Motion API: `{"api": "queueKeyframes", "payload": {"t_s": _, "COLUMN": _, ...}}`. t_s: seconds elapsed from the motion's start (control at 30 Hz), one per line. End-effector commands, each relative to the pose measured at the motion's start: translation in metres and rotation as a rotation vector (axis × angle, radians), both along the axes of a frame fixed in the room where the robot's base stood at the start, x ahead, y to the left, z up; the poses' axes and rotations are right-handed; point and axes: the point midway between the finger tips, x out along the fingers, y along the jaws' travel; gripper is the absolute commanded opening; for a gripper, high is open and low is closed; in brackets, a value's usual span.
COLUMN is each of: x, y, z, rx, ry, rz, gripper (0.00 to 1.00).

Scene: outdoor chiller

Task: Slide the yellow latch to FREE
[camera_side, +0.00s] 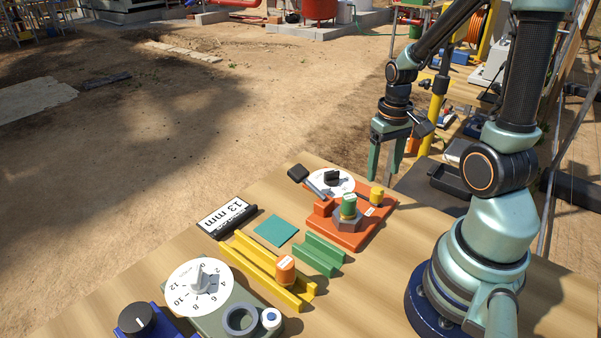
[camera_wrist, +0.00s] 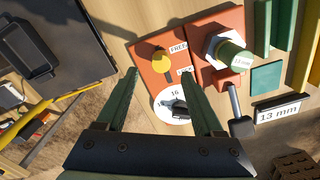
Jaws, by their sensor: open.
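The yellow latch is a round yellow knob (camera_side: 376,195) standing on the orange base plate (camera_side: 348,239), near its right corner. In the wrist view the yellow knob (camera_wrist: 162,62) sits beside a white FREE label (camera_wrist: 178,47) and a second label that is partly hidden by a finger. I cannot tell exactly which label it lines up with. My gripper (camera_side: 383,178) is open and empty, pointing down above the plate's back right corner. In the wrist view my gripper's fingers (camera_wrist: 160,73) are apart, with the knob showing between their tips; they appear above it, not touching.
On the same plate are a white dial (camera_side: 322,180) and a green-topped hex nut (camera_side: 348,210). Green (camera_side: 319,254) and yellow (camera_side: 262,268) channels, a teal square (camera_side: 276,230) and a 13 mm sign (camera_side: 226,216) lie left. A black tray (camera_side: 450,181) lies to the right.

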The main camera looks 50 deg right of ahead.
Motion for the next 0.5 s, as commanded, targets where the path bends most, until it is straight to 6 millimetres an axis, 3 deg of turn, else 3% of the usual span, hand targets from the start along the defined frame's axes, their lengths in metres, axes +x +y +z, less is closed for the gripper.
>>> {"api": "queueKeyframes", "payload": {"t_s": 0.2, "x": 0.0, "y": 0.0, "z": 0.037, "rx": -0.003, "ry": -0.003, "rz": -0.001, "gripper": 0.69}}
{"api": "queueKeyframes", "payload": {"t_s": 0.5, "x": -0.001, "y": 0.0, "z": 0.058, "rx": 0.0, "ry": 0.001, "rz": -0.001, "gripper": 0.69}}
